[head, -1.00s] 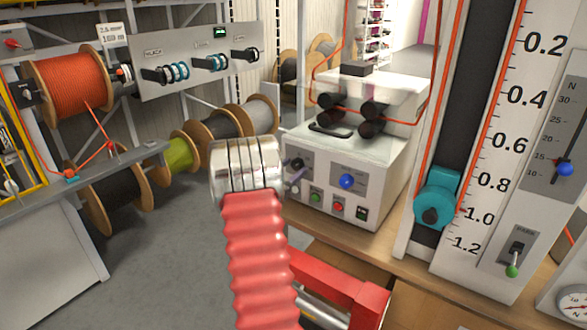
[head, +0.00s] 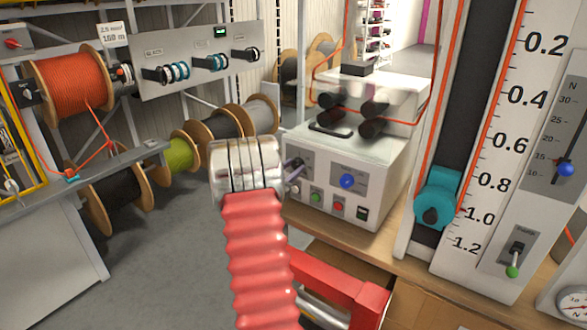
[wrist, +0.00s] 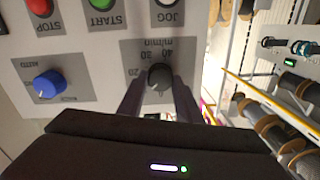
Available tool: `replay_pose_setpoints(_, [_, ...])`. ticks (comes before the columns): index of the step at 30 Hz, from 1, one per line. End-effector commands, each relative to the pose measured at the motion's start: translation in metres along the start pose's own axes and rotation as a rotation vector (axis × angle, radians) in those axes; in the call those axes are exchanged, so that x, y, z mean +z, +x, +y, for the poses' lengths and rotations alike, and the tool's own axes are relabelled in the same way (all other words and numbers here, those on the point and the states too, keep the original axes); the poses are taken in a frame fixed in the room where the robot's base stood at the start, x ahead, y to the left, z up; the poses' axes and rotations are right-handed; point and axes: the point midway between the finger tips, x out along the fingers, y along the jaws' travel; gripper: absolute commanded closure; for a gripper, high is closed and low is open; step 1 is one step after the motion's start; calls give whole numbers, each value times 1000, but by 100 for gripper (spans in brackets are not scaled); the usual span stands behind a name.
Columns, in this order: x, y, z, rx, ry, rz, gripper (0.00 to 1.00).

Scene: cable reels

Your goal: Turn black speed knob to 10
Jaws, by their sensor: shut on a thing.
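The black speed knob (wrist: 159,77) sits on a grey plate (wrist: 187,52) marked "m/min" on the white control box (head: 330,208). The wrist view shows it upside down, with 20, 30 and 40 readable around the knob. My gripper (wrist: 160,92) has one dark finger on each side of the knob and is shut on it. The knob's pointer and exact setting cannot be read. In the head view, my gripper (head: 294,172) covers the knob at the box's left side.
A blue knob (wrist: 49,84) is on the same panel, with green START (wrist: 101,5), red STOP (wrist: 39,7) and JOG (wrist: 165,4) buttons. Black rollers (head: 372,117) stand on the box, with orange cable running by. A teal wheel (head: 436,204) is to the right.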

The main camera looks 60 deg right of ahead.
Motion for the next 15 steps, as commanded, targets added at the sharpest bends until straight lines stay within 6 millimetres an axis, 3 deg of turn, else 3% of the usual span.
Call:
replay_pose_setpoints(8, [0,0,2,4,11,1,91])
replay_pose_setpoints(9, [0,0,2,4,10,1,67])
replay_pose_setpoints(15, [0,0,2,3,10,0,53])
